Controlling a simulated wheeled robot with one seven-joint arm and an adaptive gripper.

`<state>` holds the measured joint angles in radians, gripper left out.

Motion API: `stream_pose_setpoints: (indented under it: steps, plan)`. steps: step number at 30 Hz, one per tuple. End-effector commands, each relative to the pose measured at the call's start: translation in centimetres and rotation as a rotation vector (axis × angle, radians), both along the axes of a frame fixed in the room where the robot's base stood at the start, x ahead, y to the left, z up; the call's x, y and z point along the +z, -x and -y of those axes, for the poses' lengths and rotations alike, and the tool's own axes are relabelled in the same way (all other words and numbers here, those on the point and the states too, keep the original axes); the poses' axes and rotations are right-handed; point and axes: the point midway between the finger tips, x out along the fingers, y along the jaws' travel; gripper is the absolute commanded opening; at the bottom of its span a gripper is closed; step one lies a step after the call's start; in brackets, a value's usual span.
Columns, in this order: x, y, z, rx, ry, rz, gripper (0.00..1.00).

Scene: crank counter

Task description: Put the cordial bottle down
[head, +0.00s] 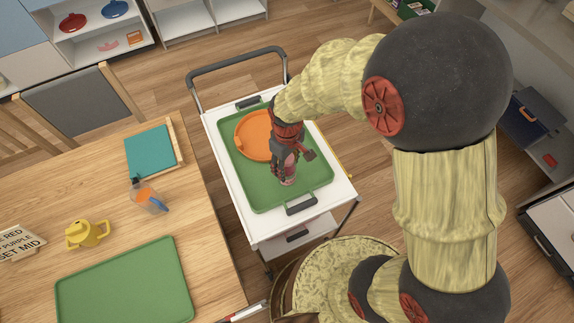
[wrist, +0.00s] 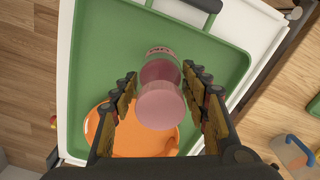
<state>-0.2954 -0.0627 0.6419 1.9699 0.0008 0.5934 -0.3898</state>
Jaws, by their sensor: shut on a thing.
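The cordial bottle (head: 289,174) is pink; in the wrist view its pale pink round top (wrist: 160,106) faces the camera, with a darker body and a lettered label beyond. My gripper (head: 285,162) is shut on it, with a finger on each side in the wrist view (wrist: 161,75). The bottle is over the near part of a green tray (head: 262,196) on a white trolley (head: 230,178). I cannot tell whether its base touches the tray.
An orange plate (head: 252,136) lies on the tray's far part, close to the gripper. The tray's near right area is clear.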

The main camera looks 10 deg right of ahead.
Motion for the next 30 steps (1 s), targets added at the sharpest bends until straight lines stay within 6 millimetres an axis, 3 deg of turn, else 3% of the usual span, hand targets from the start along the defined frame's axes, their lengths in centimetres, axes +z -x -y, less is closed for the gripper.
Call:
stream_pose_setpoints:
  steps: [8,9,18,30]
  plan:
    - [-0.05,-0.07,-0.03,0.000,0.000,0.002,0.15]
    - [-0.14,-0.03,-0.01,0.000,-0.001,0.001,0.46]
    - [-0.06,-0.04,-0.02,0.000,-0.001,0.001,0.63]
    - [0.55,-0.07,-0.03,-0.001,0.000,0.002,0.64]
